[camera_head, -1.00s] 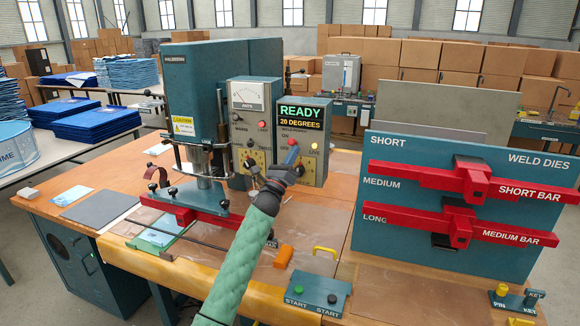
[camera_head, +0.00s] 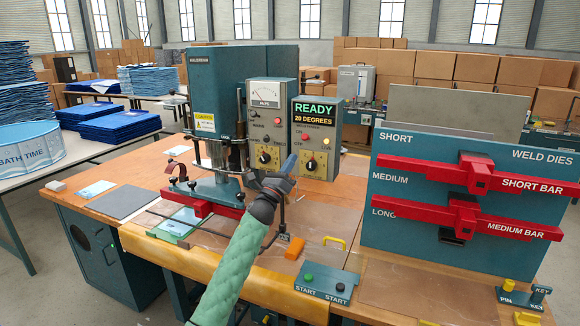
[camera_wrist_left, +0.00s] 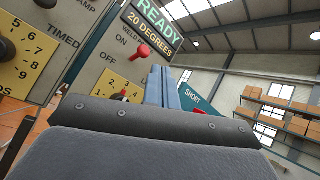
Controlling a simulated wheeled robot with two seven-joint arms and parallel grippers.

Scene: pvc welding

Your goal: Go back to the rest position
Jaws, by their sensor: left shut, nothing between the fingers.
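My left gripper (camera_head: 289,161) has blue fingers and a dark body on a green-sleeved arm. It is shut and empty, in front of the welding machine's control boxes. In the left wrist view its closed blue fingers (camera_wrist_left: 164,88) point up past the control panel (camera_wrist_left: 112,58). The right control box (camera_head: 315,145) has a display (camera_head: 315,113) reading READY, 20 DEGREES, a red lamp or knob and a black dial (camera_head: 311,165). Whether the fingertips touch the box cannot be told. My right gripper is not in view.
The welding press (camera_head: 214,185) stands left of the arm. A weld dies board (camera_head: 400,235) with red bars stands at the right. A START button box (camera_head: 326,284), an orange block (camera_head: 294,248) and a yellow handle (camera_head: 334,241) are on the bench near the arm.

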